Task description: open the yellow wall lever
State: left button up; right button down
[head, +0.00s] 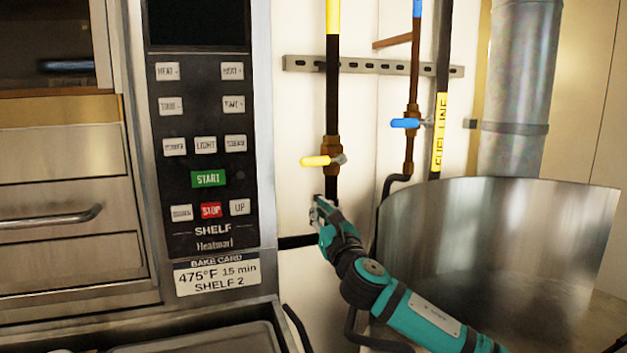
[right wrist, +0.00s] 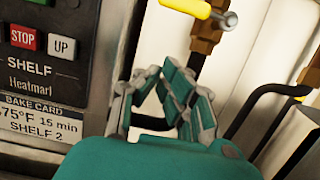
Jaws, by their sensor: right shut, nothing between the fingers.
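The yellow wall lever (head: 316,161) sits on a brass valve on a dark vertical pipe. Its handle points left, across the pipe. It also shows at the top of the right wrist view (right wrist: 186,8). My right gripper (head: 318,200) is teal and grey, shut and empty. It is just below the lever, apart from it as far as I can tell. In the right wrist view the fingers (right wrist: 150,75) lean together below the lever. My left gripper is not in view.
A blue lever (head: 405,123) is on a second pipe to the right. The oven control panel (head: 206,140) stands close on the left. A large steel kettle (head: 500,240) fills the lower right. A slotted metal rail (head: 380,67) crosses the wall above.

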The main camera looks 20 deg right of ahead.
aim_at(324, 161)
jog(key=w+r+p, duration=0.2)
jog(key=w+r, duration=0.2)
jog(key=r, duration=0.1)
jog(key=shift+w+p, duration=0.3)
jog(key=shift+w, duration=0.1)
jog(key=shift+w+a, duration=0.1)
jog(key=shift+r, duration=0.1)
